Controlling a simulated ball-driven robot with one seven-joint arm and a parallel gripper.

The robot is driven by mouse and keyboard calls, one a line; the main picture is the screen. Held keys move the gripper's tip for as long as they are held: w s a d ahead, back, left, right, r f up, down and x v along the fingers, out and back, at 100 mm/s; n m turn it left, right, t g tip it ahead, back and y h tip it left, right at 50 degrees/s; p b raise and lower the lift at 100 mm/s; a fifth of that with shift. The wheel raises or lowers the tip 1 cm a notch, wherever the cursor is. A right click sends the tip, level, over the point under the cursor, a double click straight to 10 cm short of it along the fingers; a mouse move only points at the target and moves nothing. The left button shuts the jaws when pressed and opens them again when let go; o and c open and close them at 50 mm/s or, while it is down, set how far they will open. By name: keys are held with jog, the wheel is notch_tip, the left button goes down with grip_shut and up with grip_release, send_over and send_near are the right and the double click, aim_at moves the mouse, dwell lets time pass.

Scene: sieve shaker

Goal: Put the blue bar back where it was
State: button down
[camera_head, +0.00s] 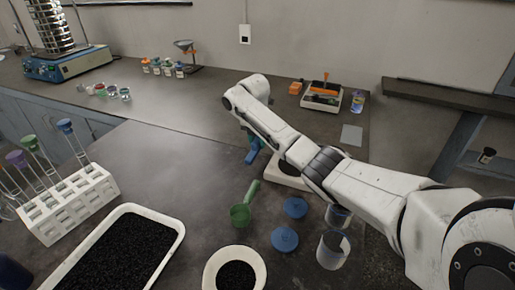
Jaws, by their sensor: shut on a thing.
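My gripper (256,145) is in the middle of the picture, partly hidden behind my white forearm. It is shut on the blue bar (252,157), a small bright blue piece showing just below it, over the dark worktop. My fingers are too small and too covered to see clearly, and part of the bar may be hidden. I cannot tell how high the bar is above the worktop.
A white device with a dark round plate (284,180) stands close to the bar, partly behind my arm. A green scoop (242,212), blue lids (285,239), clear cups (332,250), a white bowl (208,275) and a tray (176,218) are nearer. The worktop left of the bar is clear.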

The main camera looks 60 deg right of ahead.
aim_at(257, 147)
jog(key=shift+f, duration=1.45)
jog(key=shift+f, duration=0.15)
jog(key=c, duration=0.8)
grip_release()
jog(key=r, duration=0.4)
jog(key=a+r, duration=0.1)
jog(key=r, duration=0.7)
jog(key=shift+s+a+r, duration=0.1)
jog(key=shift+a+r, duration=0.05)
jog(key=shift+a, duration=0.25)
